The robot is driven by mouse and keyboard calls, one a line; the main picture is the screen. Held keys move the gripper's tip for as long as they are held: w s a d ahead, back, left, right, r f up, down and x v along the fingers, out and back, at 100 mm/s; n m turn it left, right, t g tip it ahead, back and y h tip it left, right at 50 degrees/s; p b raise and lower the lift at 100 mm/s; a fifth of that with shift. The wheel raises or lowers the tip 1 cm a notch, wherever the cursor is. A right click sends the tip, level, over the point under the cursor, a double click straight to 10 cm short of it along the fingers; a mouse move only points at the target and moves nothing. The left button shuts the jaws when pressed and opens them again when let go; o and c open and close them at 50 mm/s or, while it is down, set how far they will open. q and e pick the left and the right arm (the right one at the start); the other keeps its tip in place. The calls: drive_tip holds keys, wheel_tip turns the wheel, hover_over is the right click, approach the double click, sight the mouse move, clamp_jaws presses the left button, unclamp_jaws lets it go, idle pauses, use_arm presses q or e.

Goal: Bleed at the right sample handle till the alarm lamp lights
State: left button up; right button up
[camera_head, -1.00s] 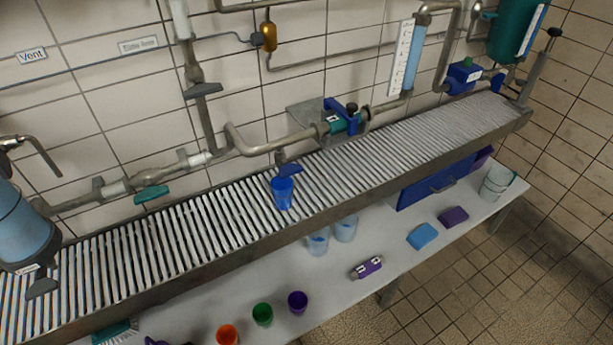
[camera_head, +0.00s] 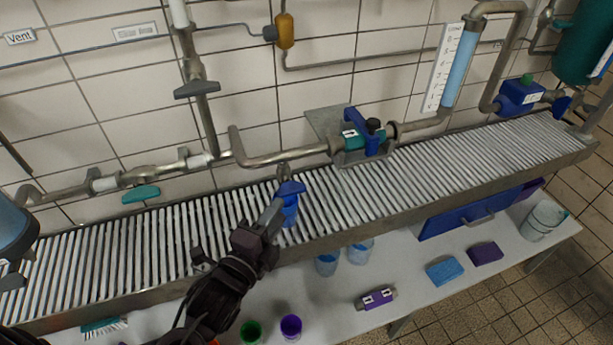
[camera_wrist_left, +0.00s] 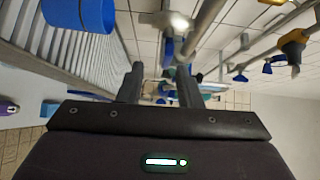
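A blue handle (camera_head: 291,188) sits on a short tap below the pipe, above a blue cup (camera_head: 288,210) standing on the grate. My left gripper (camera_head: 272,215) is just left of and in front of the cup, below the handle, partly covering the cup. In the left wrist view its fingers (camera_wrist_left: 159,88) are apart with nothing gripped; the blue cup (camera_wrist_left: 78,14) shows at upper left. A blue box with a green button or lamp (camera_head: 527,79) is at the right; I cannot tell whether it is lit. My right gripper is not in view.
A slatted grate (camera_head: 440,175) runs along the tiled wall under pipes. A valve with a blue lever (camera_head: 362,130) and a green handle (camera_head: 141,193) sit on the pipes. The lower shelf holds clear cups (camera_head: 361,251), sponges (camera_head: 444,271) and a purple device (camera_head: 376,298).

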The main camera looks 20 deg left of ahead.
sight(289, 195)
use_arm(q)
drive_tip(key=shift+d+r, duration=0.1)
drive_tip(key=shift+r, duration=0.3)
drive_tip(key=w, duration=0.3)
drive_tip(key=shift+w+d+r, duration=0.1)
drive_tip(key=shift+d+r, duration=0.05)
drive_tip(key=shift+d, duration=0.15)
drive_tip(key=shift+w+d+p, duration=0.25)
drive_tip(key=shift+w+p, duration=0.1)
drive_tip(key=shift+w, duration=1.15)
drive_tip(key=shift+w+d, duration=0.1)
drive_tip(key=shift+w, duration=0.15)
drive_tip(key=c, duration=0.7)
drive_tip(key=shift+f, duration=0.2)
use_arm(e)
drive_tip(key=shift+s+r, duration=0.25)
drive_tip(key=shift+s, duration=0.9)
